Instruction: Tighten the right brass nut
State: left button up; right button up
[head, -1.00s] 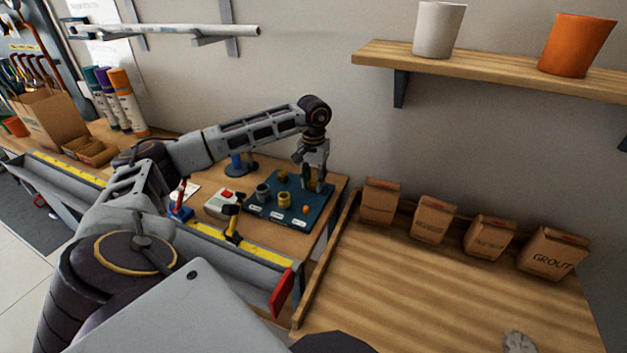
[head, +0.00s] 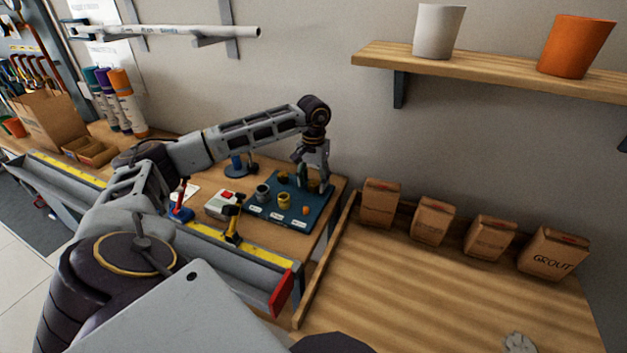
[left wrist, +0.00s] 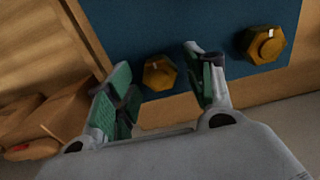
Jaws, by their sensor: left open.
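The right brass nut (left wrist: 160,73) is a gold hex fitting on the blue board (left wrist: 205,18). In the left wrist view it shows between the two green-padded fingers of my open left gripper (left wrist: 158,62). I see no finger clearly touching it. A second brass nut (left wrist: 264,45) sits to the right in that view, outside the fingers. In the head view my left gripper (head: 314,180) points down over the back right of the board (head: 272,222), partly hiding the right nut (head: 313,187). The other nut (head: 283,177) stands to its left. My right gripper is not in view.
Paper bags (head: 432,220) line the right bench, whose front is mostly clear.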

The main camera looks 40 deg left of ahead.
aim_at(313, 182)
pick_arm(q)
notch_tip(313, 182, up, 12)
dwell(0.9)
dwell(0.5)
